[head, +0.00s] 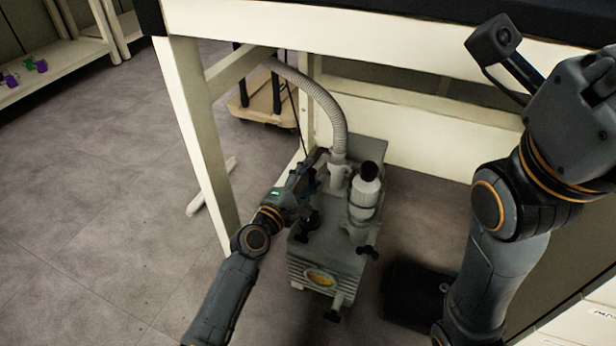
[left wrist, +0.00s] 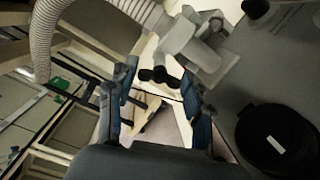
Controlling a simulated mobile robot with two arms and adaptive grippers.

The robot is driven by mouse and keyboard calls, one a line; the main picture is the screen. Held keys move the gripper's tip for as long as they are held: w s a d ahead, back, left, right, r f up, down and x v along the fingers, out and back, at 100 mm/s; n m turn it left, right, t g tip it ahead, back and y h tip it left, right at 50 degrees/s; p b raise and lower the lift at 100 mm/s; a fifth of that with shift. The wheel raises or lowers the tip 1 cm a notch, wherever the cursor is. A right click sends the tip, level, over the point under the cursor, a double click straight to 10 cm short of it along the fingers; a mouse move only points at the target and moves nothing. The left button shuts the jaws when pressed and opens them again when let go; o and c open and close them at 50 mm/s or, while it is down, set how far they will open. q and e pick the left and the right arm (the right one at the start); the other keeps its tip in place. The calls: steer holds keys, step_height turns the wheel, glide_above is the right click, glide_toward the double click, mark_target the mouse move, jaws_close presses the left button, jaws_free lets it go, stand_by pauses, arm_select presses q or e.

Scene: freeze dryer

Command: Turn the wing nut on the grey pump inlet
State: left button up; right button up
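The grey pump (head: 330,245) sits on the floor under the bench. Its grey inlet (head: 339,172) rises at the back and joins a ribbed hose; the inlet also shows in the left wrist view (left wrist: 190,42). A dark wing nut (left wrist: 158,75) with rounded lobes sticks out from the inlet clamp. My left gripper (head: 308,168) is beside the inlet, on its left. In the left wrist view its two fingers (left wrist: 158,82) stand apart, with the wing nut between their tips; contact cannot be told. The wing nut cannot be made out in the head view.
The ribbed hose (head: 325,98) arches up to the left. A grey bottle-shaped filter (head: 365,195) stands right of the inlet. A round black cap (left wrist: 275,140) is right of my left fingers. A bench leg (head: 200,140) stands left. Floor farther left is clear.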

arm_select(q)
steer(key=shift+o, duration=0.8)
steer(key=v, duration=1.2)
